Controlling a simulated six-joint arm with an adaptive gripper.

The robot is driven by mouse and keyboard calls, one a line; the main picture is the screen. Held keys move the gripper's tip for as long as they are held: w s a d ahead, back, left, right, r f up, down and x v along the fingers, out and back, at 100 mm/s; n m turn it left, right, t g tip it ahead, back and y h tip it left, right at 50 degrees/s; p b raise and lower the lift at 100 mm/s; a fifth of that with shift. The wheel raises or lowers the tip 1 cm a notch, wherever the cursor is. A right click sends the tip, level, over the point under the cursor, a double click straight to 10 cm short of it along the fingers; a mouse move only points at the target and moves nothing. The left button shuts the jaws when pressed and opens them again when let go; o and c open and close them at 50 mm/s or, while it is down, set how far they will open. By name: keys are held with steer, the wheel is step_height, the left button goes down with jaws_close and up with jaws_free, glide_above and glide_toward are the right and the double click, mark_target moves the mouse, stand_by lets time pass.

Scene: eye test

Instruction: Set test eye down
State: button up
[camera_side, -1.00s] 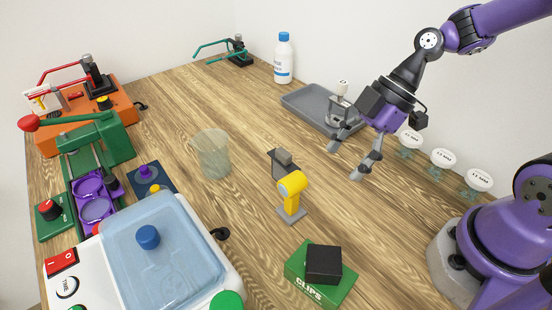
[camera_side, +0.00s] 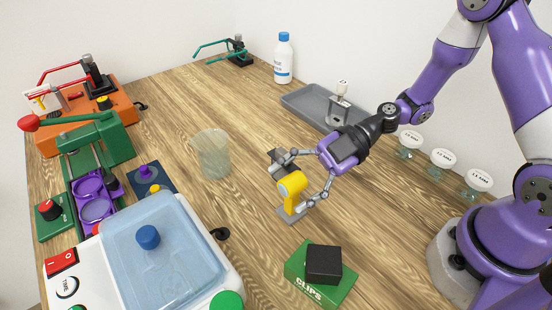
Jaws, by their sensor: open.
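A small white-topped piece on a metal holder (camera_side: 340,104) stands at the grey tray (camera_side: 300,98).
A clear beaker (camera_side: 212,155) stands left of the gripper. A green clips box (camera_side: 310,283) with a black block (camera_side: 323,264) is in front. A blue-lidded machine (camera_side: 175,265) fills the front left. Several white-lidded jars (camera_side: 442,160) line the right. A bottle (camera_side: 284,60) stands behind.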

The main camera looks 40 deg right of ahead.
steer(key=shift+a, duration=0.2)
jaws_close()
